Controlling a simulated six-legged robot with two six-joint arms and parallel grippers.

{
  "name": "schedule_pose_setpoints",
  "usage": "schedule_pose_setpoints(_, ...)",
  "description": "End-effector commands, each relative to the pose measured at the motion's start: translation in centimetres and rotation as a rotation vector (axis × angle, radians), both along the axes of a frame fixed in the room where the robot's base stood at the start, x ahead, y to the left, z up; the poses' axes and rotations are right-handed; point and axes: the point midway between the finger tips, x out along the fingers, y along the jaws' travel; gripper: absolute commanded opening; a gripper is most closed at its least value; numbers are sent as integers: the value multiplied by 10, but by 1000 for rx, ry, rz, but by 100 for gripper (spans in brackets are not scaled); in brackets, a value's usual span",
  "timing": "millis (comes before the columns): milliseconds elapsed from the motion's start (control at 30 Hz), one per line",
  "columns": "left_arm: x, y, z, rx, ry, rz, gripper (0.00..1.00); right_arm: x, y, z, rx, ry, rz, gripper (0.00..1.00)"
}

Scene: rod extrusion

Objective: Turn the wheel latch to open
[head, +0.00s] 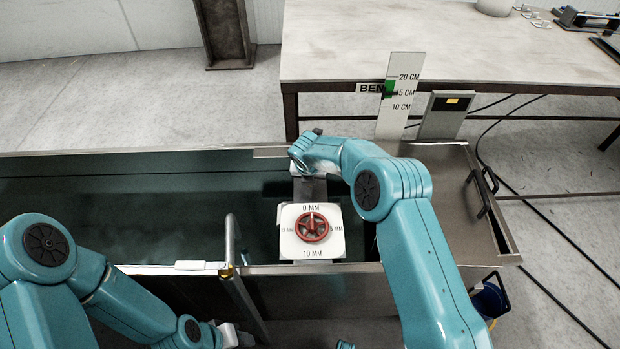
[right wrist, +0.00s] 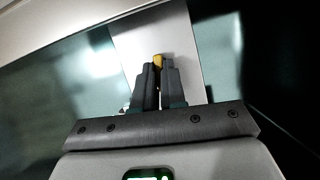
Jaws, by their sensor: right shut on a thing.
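The red wheel (head: 312,227) sits on a white square plate (head: 292,248) marked 0 MM, 5 MM and 10 MM, at the near side of the dark trough in the head view. My right arm reaches over the trough, with its wrist behind the plate and apart from the wheel. In the right wrist view my right gripper (right wrist: 160,68) is shut on a small yellow piece (right wrist: 158,60) in front of a pale metal strip (right wrist: 160,35). The wheel is not in that view. My left gripper (head: 234,336) is low at the bottom, its fingers too small to judge.
A metal post (head: 233,240) stands left of the plate. Behind the trough (head: 150,190) are a scale board (head: 398,95) marked in CM, a grey box (head: 441,118) and a worktable (head: 440,35). A black handle (head: 484,192) is on the right panel. Cables cross the floor at right.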

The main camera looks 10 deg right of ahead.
Motion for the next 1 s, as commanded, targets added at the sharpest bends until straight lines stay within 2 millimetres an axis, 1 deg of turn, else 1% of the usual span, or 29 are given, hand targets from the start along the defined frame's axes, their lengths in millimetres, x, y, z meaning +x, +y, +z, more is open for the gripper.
schedule_pose_setpoints(33, 0, 0, -10, 0, 0, 0, 47, 1, 1, -4, -1, -5, -31, 0)
schedule_pose_setpoints(100, 0, 0, -17, 0, 0, 0, 47, 2, 1, -4, -1, -5, -86, 0)
schedule_pose_setpoints(400, 0, 0, -38, 0, 0, 0, 47, 3, 2, -3, 0, -6, -366, 0)
schedule_pose_setpoints(733, 0, 0, -46, 0, 0, 0, 47, 4, 3, 0, 0, -5, -639, 0)
schedule_pose_setpoints(1000, 0, 0, -49, 0, 0, 0, 47, 4, 3, 0, 0, -5, -759, 0)
